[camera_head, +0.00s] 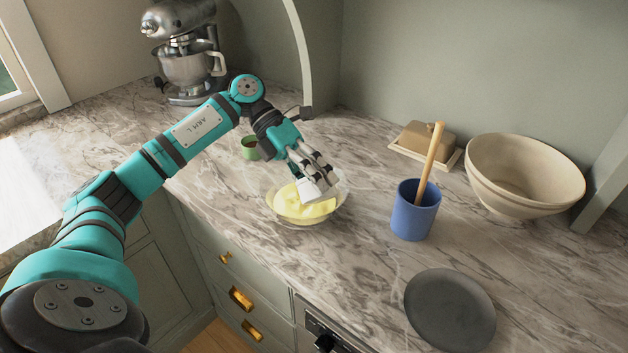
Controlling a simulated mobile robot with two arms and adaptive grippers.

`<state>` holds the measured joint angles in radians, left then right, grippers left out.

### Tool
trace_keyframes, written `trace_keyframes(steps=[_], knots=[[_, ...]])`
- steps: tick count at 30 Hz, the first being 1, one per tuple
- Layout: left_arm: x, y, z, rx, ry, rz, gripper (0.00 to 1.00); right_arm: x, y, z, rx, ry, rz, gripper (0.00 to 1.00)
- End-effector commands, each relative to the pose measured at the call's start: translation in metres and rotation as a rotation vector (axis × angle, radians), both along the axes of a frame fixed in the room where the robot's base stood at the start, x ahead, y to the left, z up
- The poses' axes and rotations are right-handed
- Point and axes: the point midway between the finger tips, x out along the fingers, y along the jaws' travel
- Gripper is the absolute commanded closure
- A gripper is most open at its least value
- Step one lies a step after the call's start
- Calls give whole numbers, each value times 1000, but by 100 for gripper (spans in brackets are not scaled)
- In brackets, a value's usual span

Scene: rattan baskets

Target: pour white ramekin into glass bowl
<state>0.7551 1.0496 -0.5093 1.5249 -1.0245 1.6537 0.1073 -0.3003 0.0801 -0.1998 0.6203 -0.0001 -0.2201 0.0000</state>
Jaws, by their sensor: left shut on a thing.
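The glass bowl (284,215) stands on the marble counter near its front edge. Pale yellow contents (308,205) lie inside it. My left gripper (318,176) reaches down over the bowl from behind and is shut on the white ramekin (311,192). The ramekin is tilted over the bowl, just above the yellow contents. Its inside is hidden, and I cannot tell whether it touches the contents. My right gripper is not in view.
A small green cup (250,148) stands behind the bowl. A blue crock (414,212) with a wooden utensil, a grey plate (449,309), a cream bowl (525,178) and a butter dish (427,144) are to the right. A stand mixer (186,55) is at the back left.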

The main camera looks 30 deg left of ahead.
Motion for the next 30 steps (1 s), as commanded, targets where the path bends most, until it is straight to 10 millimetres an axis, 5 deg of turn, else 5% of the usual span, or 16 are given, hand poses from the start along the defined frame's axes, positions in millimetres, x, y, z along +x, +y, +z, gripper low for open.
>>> trace_keyframes(steps=[11,21,30], knots=[[-1,-2,0,47,-34,0,74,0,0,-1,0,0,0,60],[-10,-14,-7,372,-263,-4,74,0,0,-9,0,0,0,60],[-10,-15,-7,414,-289,1,74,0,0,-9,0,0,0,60]])
